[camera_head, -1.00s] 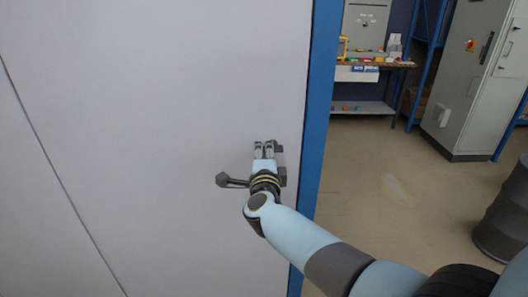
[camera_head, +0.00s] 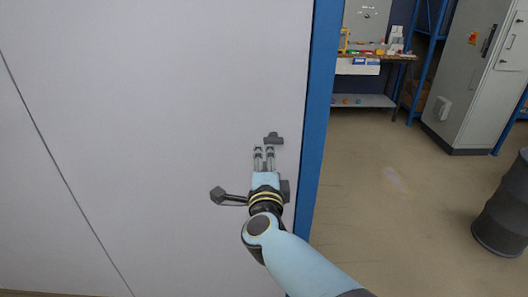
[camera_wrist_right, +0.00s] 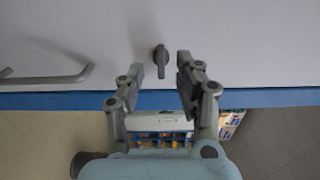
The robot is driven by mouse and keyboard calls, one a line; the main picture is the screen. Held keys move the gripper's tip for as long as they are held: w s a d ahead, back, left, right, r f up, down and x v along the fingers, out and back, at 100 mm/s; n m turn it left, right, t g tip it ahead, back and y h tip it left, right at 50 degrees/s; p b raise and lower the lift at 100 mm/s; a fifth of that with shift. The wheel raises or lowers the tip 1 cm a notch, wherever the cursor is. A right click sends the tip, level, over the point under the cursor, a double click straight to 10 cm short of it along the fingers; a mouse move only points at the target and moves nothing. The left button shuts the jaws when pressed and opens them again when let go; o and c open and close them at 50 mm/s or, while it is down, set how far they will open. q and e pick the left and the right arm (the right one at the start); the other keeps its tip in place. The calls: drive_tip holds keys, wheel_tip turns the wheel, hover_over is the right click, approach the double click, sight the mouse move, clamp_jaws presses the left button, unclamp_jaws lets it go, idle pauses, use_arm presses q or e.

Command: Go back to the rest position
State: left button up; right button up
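My right gripper (camera_head: 264,152) is in front of a large pale door panel, near its blue edge. In the right wrist view its two fingers (camera_wrist_right: 158,78) are apart with nothing between them, so it is open and empty. A small dark turn knob (camera_head: 273,138) sits on the panel just above the fingertips. In the right wrist view the knob (camera_wrist_right: 161,60) is beyond the fingers, in line with the gap, and appears clear of them. My left gripper is not in view.
A blue frame post (camera_head: 315,150) borders the panel. A grey bar handle (camera_wrist_right: 45,79) shows at left in the wrist view. To the right are a workbench (camera_head: 375,58), a grey cabinet (camera_head: 465,90) and a dark barrel (camera_head: 505,215). The floor between is open.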

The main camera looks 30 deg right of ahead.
drive_tip(key=shift+s+a, duration=0.1)
idle(0.4)
drive_tip(key=s+f+n+g+y+b, duration=0.2)
drive_tip(key=s+f+n+b, duration=0.4)
drive_tip(key=f, duration=0.8)
drive_tip(key=s+a+f+n+g+y+b, duration=0.1)
drive_tip(key=s+f+n+y+b, duration=0.25)
drive_tip(key=s+f, duration=0.8)
drive_tip(key=s+f+n+g+y+b, duration=0.2)
drive_tip(key=s+f+n+b, duration=0.25)
drive_tip(key=f, duration=1.35)
drive_tip(key=s+f+n+g+b, duration=0.1)
drive_tip(key=s+f+n+g, duration=0.2)
drive_tip(key=s, duration=0.6)
drive_tip(key=s+d+f+n+g+b, duration=0.1)
drive_tip(key=s+f+n+g+b, duration=0.1)
drive_tip(key=s+f, duration=0.6)
drive_tip(key=s+d+f+n+g+b, duration=0.1)
drive_tip(key=s+f+n+g, duration=0.3)
drive_tip(key=s, duration=0.7)
drive_tip(key=shift+s+f+n+g+y, duration=0.35)
drive_tip(key=shift+f+n+y, duration=0.1)
drive_tip(key=shift+f+n, duration=0.35)
